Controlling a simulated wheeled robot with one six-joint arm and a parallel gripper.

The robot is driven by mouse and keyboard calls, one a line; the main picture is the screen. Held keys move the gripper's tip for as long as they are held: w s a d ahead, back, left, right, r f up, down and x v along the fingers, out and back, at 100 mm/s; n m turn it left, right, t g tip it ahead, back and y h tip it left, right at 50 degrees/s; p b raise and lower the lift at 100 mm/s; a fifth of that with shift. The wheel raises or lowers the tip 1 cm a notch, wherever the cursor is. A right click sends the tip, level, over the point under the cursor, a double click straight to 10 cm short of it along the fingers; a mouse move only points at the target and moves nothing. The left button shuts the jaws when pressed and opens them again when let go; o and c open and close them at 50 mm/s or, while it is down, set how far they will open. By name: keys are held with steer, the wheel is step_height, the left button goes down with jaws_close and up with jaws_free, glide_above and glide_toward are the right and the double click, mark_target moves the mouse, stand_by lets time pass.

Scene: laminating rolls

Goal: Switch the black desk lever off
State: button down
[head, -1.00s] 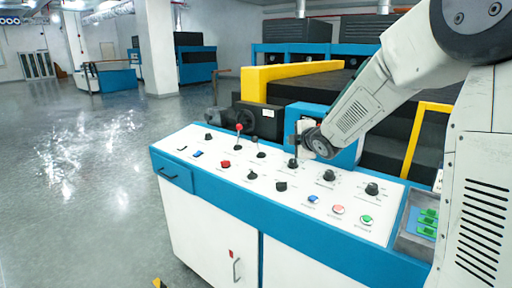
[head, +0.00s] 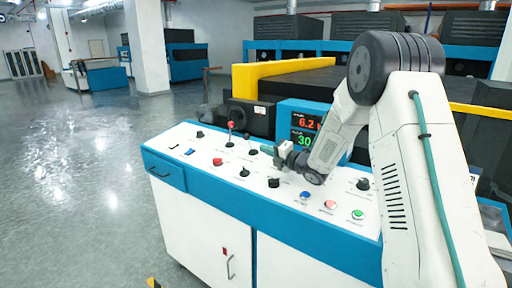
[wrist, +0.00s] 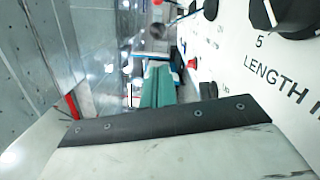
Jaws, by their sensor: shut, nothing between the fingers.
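The black desk lever (head: 247,138) stands on the white panel of the blue-edged console (head: 330,258), just right of a red-ball lever (head: 231,126). In the wrist view a dark round knob, apparently the black lever's top (wrist: 157,31), is ahead of the fingertips. My gripper (head: 266,149) is low over the panel, a short way right of the black lever, with its teal fingers pointing left toward it. In the wrist view the fingers (wrist: 158,88) are together and empty. A gap seems to remain between fingertips and lever; contact cannot be made out. The lever's exact tilt is too small to tell.
Black rotary knobs (head: 274,183) and a red button (head: 217,162) sit around the gripper on the panel. A large "LENGTH" knob (wrist: 270,14) is close on the right in the wrist view. A lit display (head: 305,130) stands behind. The floor at left is clear.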

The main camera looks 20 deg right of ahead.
steer(key=x, duration=0.9)
steer(key=shift+w+a, duration=0.1)
steer(key=shift+a, duration=0.1)
